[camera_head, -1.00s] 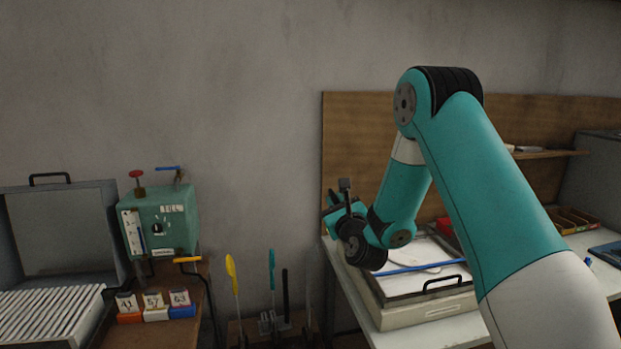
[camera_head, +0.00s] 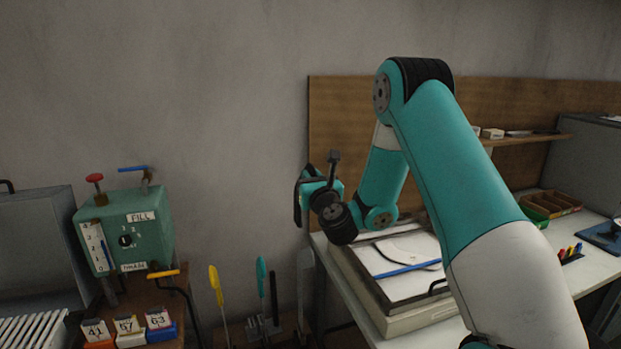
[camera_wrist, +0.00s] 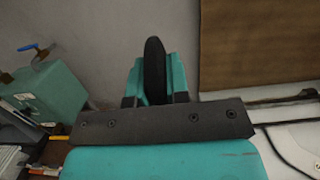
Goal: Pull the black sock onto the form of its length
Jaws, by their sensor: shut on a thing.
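My gripper (camera_head: 304,192) is raised in front of the wooden back panel's left edge. It is shut on a flat, dark thing that looks like the black sock (camera_head: 298,204). In the wrist view the sock (camera_wrist: 154,68) stands up between the two teal fingers (camera_wrist: 154,88). Below, near the floor, stand upright slim pieces that may be the forms: a yellow one (camera_head: 213,283), a teal one (camera_head: 261,276), a dark one (camera_head: 274,301) and a grey one (camera_head: 305,272). Their lower parts are partly cut off by the picture's edge. I cannot read their lengths.
A green FILL box (camera_head: 128,238) with valves stands at left. A white worktable (camera_head: 515,240) at right holds a flat press-like case (camera_head: 372,305) and trays (camera_head: 550,205). The wall area between is clear.

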